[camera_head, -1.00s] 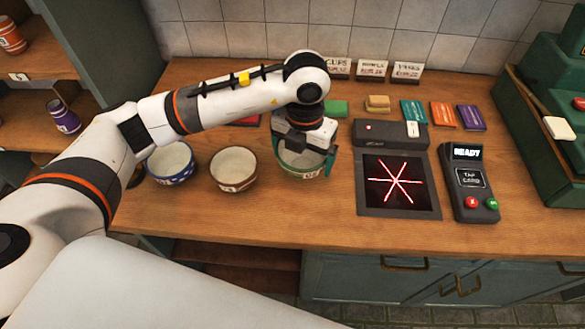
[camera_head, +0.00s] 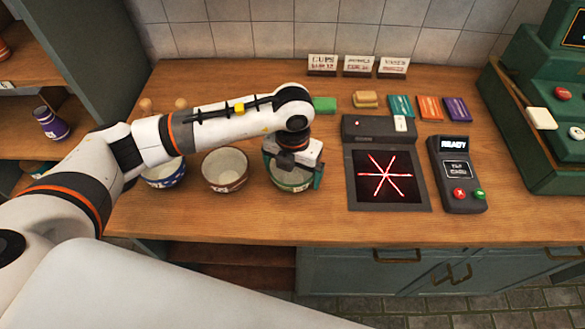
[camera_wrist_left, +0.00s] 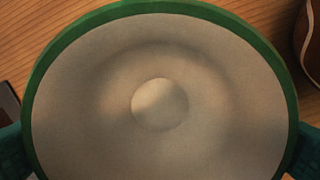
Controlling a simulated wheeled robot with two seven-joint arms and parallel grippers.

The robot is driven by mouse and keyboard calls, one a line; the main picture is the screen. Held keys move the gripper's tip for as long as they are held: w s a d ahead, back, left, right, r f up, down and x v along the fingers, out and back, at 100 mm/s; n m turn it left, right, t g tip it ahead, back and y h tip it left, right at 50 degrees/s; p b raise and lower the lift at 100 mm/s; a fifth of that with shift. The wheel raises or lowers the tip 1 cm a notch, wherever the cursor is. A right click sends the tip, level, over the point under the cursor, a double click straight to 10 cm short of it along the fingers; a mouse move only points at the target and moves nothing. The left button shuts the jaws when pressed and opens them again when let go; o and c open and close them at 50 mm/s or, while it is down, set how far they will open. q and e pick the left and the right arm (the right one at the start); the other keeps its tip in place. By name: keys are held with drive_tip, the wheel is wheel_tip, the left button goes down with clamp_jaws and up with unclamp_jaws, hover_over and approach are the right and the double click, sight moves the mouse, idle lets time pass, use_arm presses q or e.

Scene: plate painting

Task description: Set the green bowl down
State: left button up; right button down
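The green bowl (camera_head: 291,187), pale inside, is upright at the right end of a row of bowls on the wooden counter. Its base looks level with the neighbouring bowls' bases, at or very close to the counter. My left gripper (camera_head: 292,172) is above and around it, pointing down, with a finger on each side of the bowl. In the left wrist view the bowl's green rim (camera_wrist_left: 160,8) and pale inside fill the picture, and the fingers press close at its left and right edges. The bowl is empty. My right gripper is out of view.
A brown-rimmed bowl (camera_head: 225,171) and a blue bowl (camera_head: 165,174) stand to the left. A dark device with a red star display (camera_head: 387,178) is close on the right, then a card terminal (camera_head: 458,173). Small coloured blocks and signs stand behind. The counter's front strip is clear.

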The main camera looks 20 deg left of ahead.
sight(293, 179)
use_arm(q)
drive_tip(key=shift+r, duration=0.1)
drive_tip(key=shift+r, duration=0.25)
wheel_tip(293, 179, up, 12)
drive_tip(key=b, duration=0.2)
drive_tip(key=shift+f, duration=0.15)
drive_tip(key=shift+f, duration=0.1)
